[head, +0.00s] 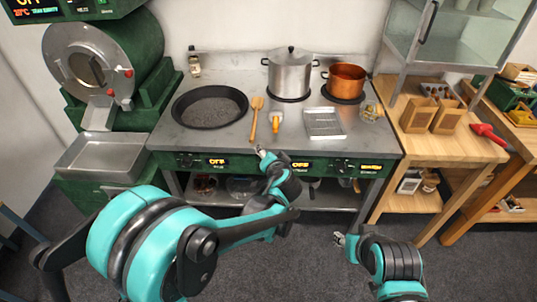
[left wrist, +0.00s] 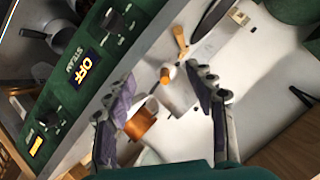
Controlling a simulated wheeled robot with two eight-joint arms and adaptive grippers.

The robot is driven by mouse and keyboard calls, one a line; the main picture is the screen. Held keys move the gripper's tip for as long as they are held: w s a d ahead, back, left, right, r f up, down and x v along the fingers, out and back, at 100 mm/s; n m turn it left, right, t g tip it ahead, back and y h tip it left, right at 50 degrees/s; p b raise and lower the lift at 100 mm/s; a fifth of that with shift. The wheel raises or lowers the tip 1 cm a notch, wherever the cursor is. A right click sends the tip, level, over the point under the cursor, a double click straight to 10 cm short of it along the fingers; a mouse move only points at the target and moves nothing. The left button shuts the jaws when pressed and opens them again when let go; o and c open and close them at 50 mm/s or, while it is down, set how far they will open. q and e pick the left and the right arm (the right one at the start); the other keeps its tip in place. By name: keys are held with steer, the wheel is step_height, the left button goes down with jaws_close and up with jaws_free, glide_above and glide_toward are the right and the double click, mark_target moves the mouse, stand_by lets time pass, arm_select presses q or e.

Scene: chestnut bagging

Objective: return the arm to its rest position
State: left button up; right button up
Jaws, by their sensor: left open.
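My left arm comes in from the left in the head view, teal and black. Its gripper (head: 266,158) is just in front of the front edge of the steel counter (head: 225,138). In the left wrist view the left gripper (left wrist: 165,98) has its two fingers wide apart with nothing between them touching. My right gripper (head: 341,239) is low over the floor at the lower right of the head view, small and partly hidden by its wrist, so its jaw state is unclear.
A roaster (head: 105,65) stands left. Wooden tables (head: 465,150) stand right. The grey floor in front is open.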

stand_by(0.5)
arm_select(q)
steer(key=s+a+r+n+g, duration=0.2)
steer(key=s+a+r, duration=0.1)
steer(key=s+a, duration=0.35)
steer(key=s+a+f+n+g+h, duration=0.1)
steer(key=s+a, duration=0.2)
steer(key=s, duration=0.8)
steer(key=s+a+f+n+g+h, duration=0.1)
steer(key=s+a, duration=0.3)
steer(key=s, duration=0.7)
steer(key=shift+s+n+g+h, duration=0.2)
steer(key=shift+n+g+h, duration=0.2)
steer(key=shift+n+g, duration=0.3)
